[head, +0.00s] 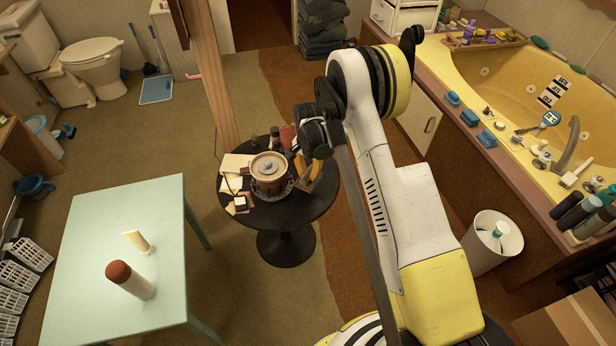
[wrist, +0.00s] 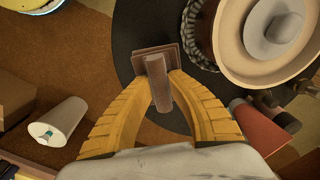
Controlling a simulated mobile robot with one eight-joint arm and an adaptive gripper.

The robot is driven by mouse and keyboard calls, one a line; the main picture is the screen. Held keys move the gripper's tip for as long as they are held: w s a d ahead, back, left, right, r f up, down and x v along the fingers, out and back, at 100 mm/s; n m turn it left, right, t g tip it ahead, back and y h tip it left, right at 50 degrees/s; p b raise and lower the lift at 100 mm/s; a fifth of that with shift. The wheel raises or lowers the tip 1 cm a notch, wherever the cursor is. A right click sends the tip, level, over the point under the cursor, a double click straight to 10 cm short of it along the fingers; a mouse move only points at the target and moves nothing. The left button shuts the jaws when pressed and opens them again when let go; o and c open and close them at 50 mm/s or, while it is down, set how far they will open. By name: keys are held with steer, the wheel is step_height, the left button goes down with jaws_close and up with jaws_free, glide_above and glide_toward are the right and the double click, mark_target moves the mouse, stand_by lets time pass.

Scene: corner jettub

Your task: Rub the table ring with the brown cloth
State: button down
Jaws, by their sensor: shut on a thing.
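My gripper (wrist: 158,100) has its yellow fingers closed around a brown upright grip with a flat brown square at its far end, which I take for the brown cloth (wrist: 157,75). In the head view my gripper (head: 312,168) is over the right part of the round dark table (head: 300,213), right of the pot. The table also shows in the wrist view (wrist: 130,42). I cannot tell whether the brown square touches the tabletop. I cannot make out a separate ring mark on the table.
A lidded brown pot (head: 268,175) stands mid-table, with papers (head: 235,163) on its left and a red-brown item (wrist: 258,125) near it. A wooden post (head: 212,80) rises behind.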

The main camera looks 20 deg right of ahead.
steer(key=shift+r, duration=0.1)
steer(key=shift+r+p, duration=0.5)
steer(key=shift+r, duration=0.95)
